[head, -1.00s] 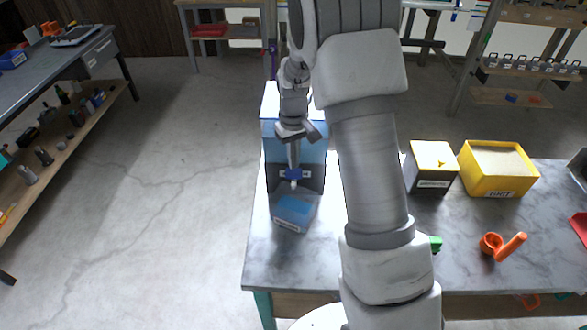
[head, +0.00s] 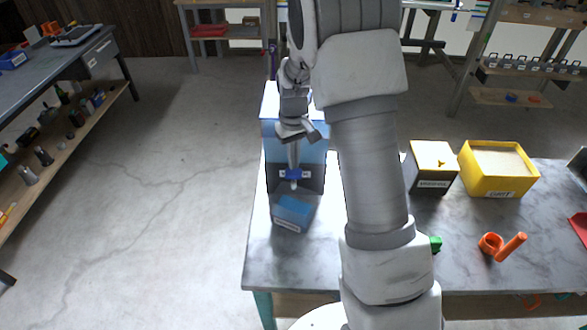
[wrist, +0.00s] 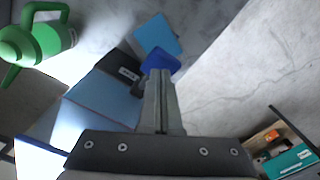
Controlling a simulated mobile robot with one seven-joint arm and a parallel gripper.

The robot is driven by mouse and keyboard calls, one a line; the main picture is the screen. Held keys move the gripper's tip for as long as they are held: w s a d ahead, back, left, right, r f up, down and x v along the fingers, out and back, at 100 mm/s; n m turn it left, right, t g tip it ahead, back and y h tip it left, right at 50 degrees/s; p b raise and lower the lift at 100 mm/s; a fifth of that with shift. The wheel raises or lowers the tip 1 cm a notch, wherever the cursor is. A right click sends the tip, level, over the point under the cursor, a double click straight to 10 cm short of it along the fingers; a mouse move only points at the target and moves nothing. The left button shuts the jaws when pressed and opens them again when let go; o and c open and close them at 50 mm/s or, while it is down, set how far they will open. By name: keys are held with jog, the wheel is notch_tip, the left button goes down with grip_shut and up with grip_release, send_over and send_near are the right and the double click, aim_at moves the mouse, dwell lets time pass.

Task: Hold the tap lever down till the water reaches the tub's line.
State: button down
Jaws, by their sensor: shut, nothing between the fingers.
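The tank (head: 312,151) of blue water stands at the table's left end. Its blue tap lever (head: 291,174) is low on the front. The tub (head: 291,226), with a pale label, stands below it and holds blue water (head: 294,210). My gripper (head: 294,165) points down, shut and empty, its tips at the lever. In the wrist view the fingertips (wrist: 160,74) overlap the blue lever (wrist: 160,60), with the tub's water (wrist: 157,36) beyond. Contact looks likely, but the fingers hide part of the lever. I cannot make out the tub's line.
A green watering can (wrist: 36,42) shows in the wrist view; my arm mostly hides it in the head view. Open floor lies left.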

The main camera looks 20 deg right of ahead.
aim_at(294, 172)
dwell(0.3)
jog(key=shift+f+b, duration=1.7)
jog(key=shift+f, duration=0.55)
jog(key=shift+r, duration=0.1)
dwell(3.9)
jog(key=shift+r+p, duration=1.45)
jog(key=shift+r, duration=0.75)
